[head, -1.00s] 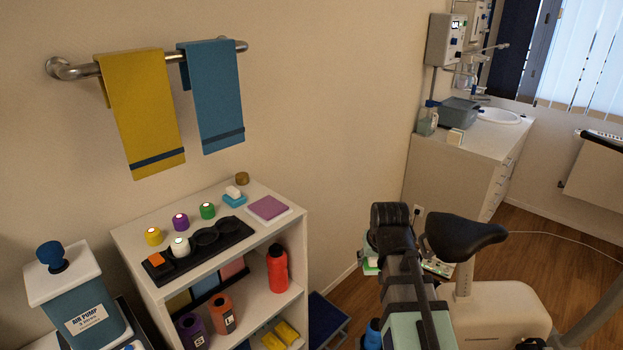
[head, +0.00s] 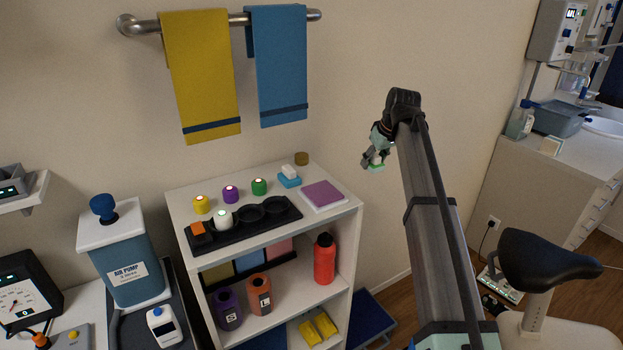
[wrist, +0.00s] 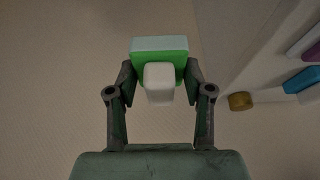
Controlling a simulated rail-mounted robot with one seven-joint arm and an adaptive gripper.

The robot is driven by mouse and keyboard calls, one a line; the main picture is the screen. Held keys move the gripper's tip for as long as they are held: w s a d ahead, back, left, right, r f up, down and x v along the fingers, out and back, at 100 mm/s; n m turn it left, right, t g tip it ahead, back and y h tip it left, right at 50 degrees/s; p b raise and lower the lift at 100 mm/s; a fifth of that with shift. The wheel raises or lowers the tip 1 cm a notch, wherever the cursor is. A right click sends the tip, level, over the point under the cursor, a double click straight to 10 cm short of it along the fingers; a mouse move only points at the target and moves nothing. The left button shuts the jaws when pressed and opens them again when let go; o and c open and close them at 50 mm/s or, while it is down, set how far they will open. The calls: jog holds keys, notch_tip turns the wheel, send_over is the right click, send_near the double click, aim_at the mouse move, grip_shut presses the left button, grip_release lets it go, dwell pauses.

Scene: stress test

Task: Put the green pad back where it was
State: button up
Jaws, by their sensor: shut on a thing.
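My gripper (head: 376,160) is raised in the air to the right of the shelf unit. In the wrist view its two fingers (wrist: 159,85) are shut on the green pad (wrist: 177,58), which has a pale top strip and a white knob (wrist: 159,83). The green pad (head: 377,167) shows small at the fingertips in the head view. A similar blue pad (head: 289,182) with a white knob lies on the shelf top, and it shows in the wrist view (wrist: 301,80). The purple pad (head: 322,194) lies on a white base at the shelf's right corner.
The white shelf top (head: 335,222) also holds a black tray (head: 238,238) with round wells, several coloured jars and a brown cylinder (head: 301,158) at the back. Towels (head: 281,70) hang on a rail above. A bike saddle (head: 555,262) stands at the right.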

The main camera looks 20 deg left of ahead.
jog(key=p, duration=0.5)
send_over(310, 173)
jog(key=d, duration=0.4)
jog(key=shift+w+r, duration=0.15)
jog(key=shift+r, duration=0.1)
jog(key=a, duration=0.1)
jog(key=s+a+p, duration=0.1)
jog(key=a, duration=0.1)
jog(key=shift+s+a+r, duration=0.1)
jog(key=shift+s+a, duration=0.05)
jog(key=shift+s, duration=0.25)
jog(key=shift+f+p, duration=0.45)
jog(key=shift+f, duration=0.1)
jog(key=shift+w+d+f, duration=0.15)
jog(key=shift+d+f, duration=0.05)
jog(key=shift+f, duration=0.15)
jog(key=shift+f, duration=0.15)
jog(key=o, duration=1)
jog(key=shift+c, duration=0.2)
